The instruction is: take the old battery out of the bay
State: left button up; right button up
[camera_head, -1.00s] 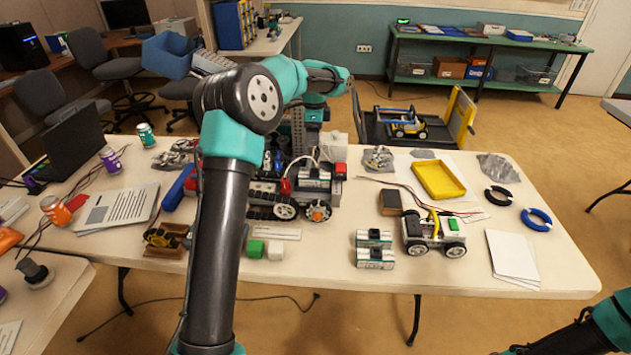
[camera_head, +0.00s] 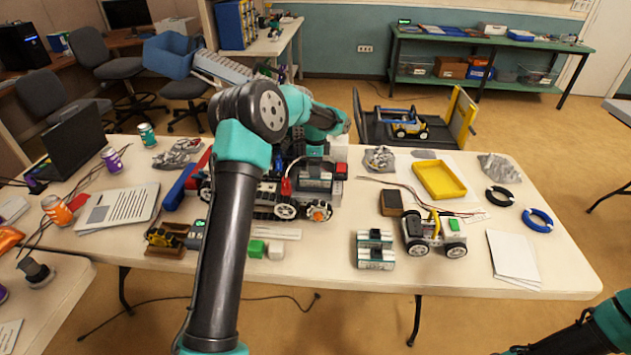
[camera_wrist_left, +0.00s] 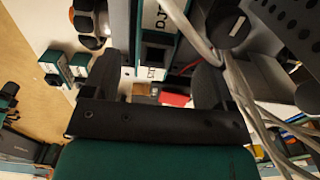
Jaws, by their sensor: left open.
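The tracked robot (camera_head: 265,203) stands mid-table. In its bay sits a grey battery (camera_head: 313,178) with teal edges, partly hidden by my arm and a cable. In the left wrist view the battery (camera_wrist_left: 153,22) shows its white lettered label. My left gripper (camera_wrist_left: 164,78) is open, with its two dark fingers apart and pointing at the bay. The battery lies ahead, between the lines of the fingers; whether they touch it I cannot tell. In the head view my left arm hides most of that gripper. My right gripper is out of view; only its arm shows at bottom right.
Two similar batteries (camera_head: 375,250) stand on the table to the right of the robot, beside a small wheeled car (camera_head: 435,235). A yellow tray (camera_head: 440,181) lies behind. Loose cables (camera_wrist_left: 250,105) cross close by the right finger in the wrist view.

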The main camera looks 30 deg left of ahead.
pick_arm(q)
jog(key=shift+s+d+f, duration=0.1)
jog(key=shift+f, duration=1.2)
jog(key=shift+s+f, duration=0.1)
jog(key=shift+f, duration=1.2)
jog(key=c, duration=1.4)
jog(key=shift+o, duration=0.2)
jog(key=shift+r, duration=0.15)
jog(key=shift+r, duration=1.8)
jog(key=s+d+r, duration=0.1)
jog(key=s+d, duration=0.7)
jog(key=s, duration=0.5)
jog(key=shift+s+d, duration=0.2)
jog(key=shift+s, duration=0.15)
jog(key=shift+r, duration=0.1)
